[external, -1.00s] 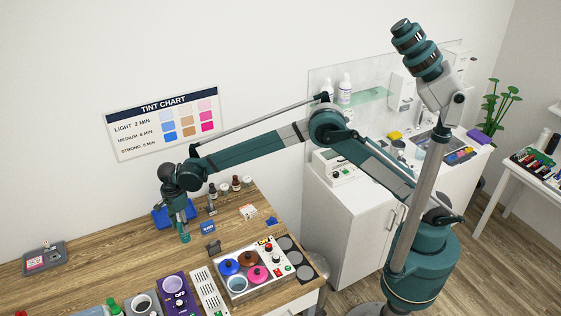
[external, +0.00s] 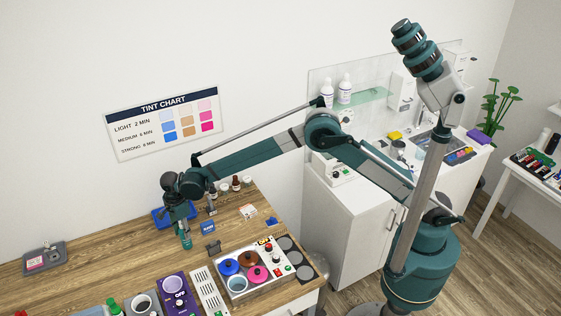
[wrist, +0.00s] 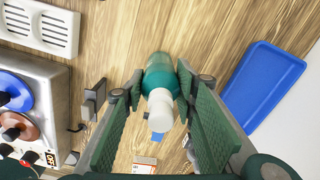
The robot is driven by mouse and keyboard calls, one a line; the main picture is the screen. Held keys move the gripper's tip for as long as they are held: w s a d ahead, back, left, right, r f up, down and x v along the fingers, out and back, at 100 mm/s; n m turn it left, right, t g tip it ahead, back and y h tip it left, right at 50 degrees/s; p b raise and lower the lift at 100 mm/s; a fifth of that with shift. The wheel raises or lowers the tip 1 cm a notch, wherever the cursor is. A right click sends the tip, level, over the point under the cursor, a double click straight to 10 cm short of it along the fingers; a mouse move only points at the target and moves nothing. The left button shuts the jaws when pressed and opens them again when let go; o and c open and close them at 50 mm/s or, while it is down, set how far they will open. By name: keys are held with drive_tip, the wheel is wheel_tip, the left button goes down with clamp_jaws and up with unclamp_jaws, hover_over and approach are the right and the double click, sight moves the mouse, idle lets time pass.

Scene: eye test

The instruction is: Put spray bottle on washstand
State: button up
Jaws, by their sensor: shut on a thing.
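The spray bottle (external: 185,238) is teal with a white top and sits at my gripper over the wooden table. In the wrist view the bottle (wrist: 160,90) lies between the two green finger pads, its white top toward the camera. My gripper (wrist: 158,100) is shut on it. In the external view my gripper (external: 180,222) hides the bottle's upper part. I cannot tell whether its base touches the table. The washstand (external: 345,230) is the white cabinet with a sink at the right, behind my arm, which partly hides it.
The wooden table (external: 110,265) holds a blue tray (wrist: 265,85) close beside my gripper, small bottles behind it, and a pot warmer (external: 272,258) to its right. A white device (external: 337,172) stands on the washstand's near end. A shelf with white bottles (external: 345,90) hangs above it.

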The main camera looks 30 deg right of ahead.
drive_tip(key=shift+f, duration=0.2)
drive_tip(key=o, duration=1)
drive_tip(key=shift+r+p, duration=0.1)
drive_tip(key=shift+p, duration=0.2)
drive_tip(key=shift+r+b, duration=0.5)
drive_tip(key=shift+r, duration=3.35)
drive_tip(key=shift+d, duration=0.1)
